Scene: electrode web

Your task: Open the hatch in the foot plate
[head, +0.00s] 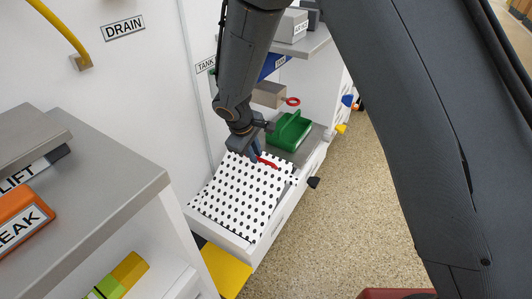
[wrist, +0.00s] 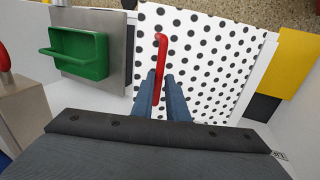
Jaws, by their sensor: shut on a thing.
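The foot plate hatch is a white panel with black dots (head: 238,197), low in a white frame beside the wall. It also fills the upper middle of the wrist view (wrist: 205,60). A red handle (head: 268,163) is at its far end; in the wrist view the red handle (wrist: 161,48) is a bar with a bent tip. My gripper (head: 257,157) is down at the handle. In the wrist view its two fingers (wrist: 161,80) are closed around the red bar. I cannot tell for sure whether the panel is raised from its frame.
A green holder (head: 290,131) on a grey plate stands just beyond the panel. A beige block with a red ring (head: 293,101) is above it. A black knob (head: 313,182) sticks out on the right side. A yellow panel (head: 226,270) lies nearer. Speckled floor (head: 345,220) is open to the right.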

